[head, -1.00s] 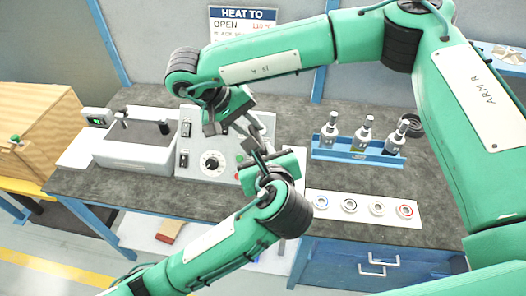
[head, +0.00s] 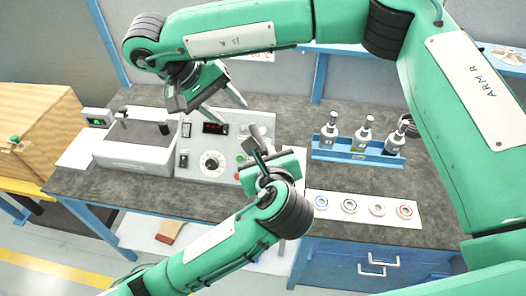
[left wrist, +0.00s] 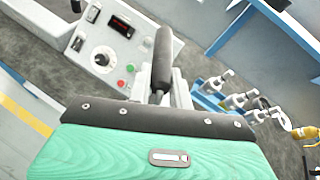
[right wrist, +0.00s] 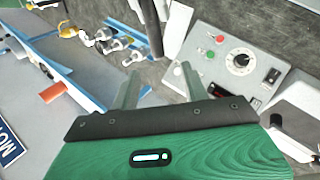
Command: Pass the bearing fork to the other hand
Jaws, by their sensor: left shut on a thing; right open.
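The bearing fork shows as a dark, narrow bar (head: 257,145) standing up from my left gripper (head: 266,164) in the head view. The left gripper is shut on it above the front of the bench. In the left wrist view its dark, rounded shaft (left wrist: 163,58) points up, nearly upright. My right gripper (head: 222,108) is open and empty, up and to the left of the fork, apart from it. In the right wrist view its two fingers (right wrist: 160,88) are spread, and a dark shaft (right wrist: 150,28) shows beyond them. The fork's far end is hard to make out.
Behind the fork stands a control box (head: 200,160) with a dial. A blue rack (head: 350,155) with three bottles and a white strip (head: 335,212) with several bearing rings are to the right. A white machine (head: 135,150) is left. The dark bench top (head: 115,193) has free room at front left.

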